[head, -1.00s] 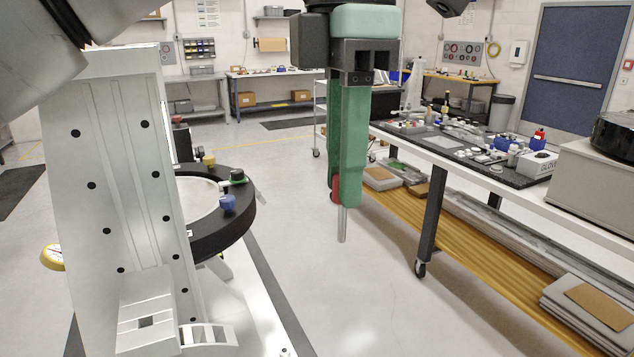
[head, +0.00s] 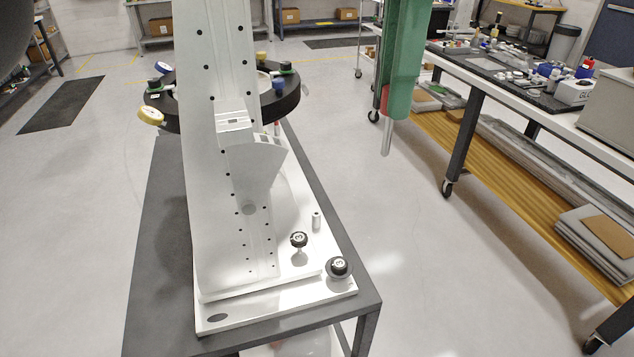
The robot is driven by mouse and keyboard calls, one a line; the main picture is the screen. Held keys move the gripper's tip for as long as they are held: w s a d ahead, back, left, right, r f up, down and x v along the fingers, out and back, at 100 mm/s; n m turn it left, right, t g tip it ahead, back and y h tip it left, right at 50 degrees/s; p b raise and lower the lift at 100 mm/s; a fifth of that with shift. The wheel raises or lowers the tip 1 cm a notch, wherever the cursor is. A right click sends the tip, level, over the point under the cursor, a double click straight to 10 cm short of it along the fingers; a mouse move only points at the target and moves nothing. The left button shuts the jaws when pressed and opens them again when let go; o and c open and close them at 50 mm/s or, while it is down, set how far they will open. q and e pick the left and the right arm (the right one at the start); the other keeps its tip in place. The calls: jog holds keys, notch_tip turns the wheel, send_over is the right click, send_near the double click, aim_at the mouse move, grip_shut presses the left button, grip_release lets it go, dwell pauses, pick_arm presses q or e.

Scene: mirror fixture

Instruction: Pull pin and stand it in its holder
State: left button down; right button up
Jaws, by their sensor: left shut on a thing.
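My left gripper (head: 398,112) hangs down from the top edge, right of centre, with long green fingers. It is shut on a pin, whose grey metal shank (head: 387,139) points down below the fingertips. A red part (head: 384,98) shows at the side of the fingers. The pin is in the air, apart from the white fixture (head: 210,150) to its left. A small upright metal cylinder (head: 316,220) stands on the fixture's white base; I cannot tell whether it is the holder. My right gripper is not in view.
Two black knobs marked 3 (head: 299,239) (head: 338,266) sit at the base's right side. A dark ring (head: 284,103) with clamps is behind the white upright. A cluttered bench (head: 500,82) with a wooden lower shelf is at right. Floor between is clear.

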pick_arm(q)
jog(key=w+a+f+m, duration=0.1)
jog(key=a+f+m, duration=0.8)
jog(key=a+f, duration=0.4)
jog(key=w+a+f+m, duration=0.1)
jog(key=a+f+m, duration=0.9)
jog(key=f, duration=1.1)
jog(key=a, duration=0.4)
jog(key=shift+w+f, duration=0.15)
jog(key=shift+f, duration=0.15)
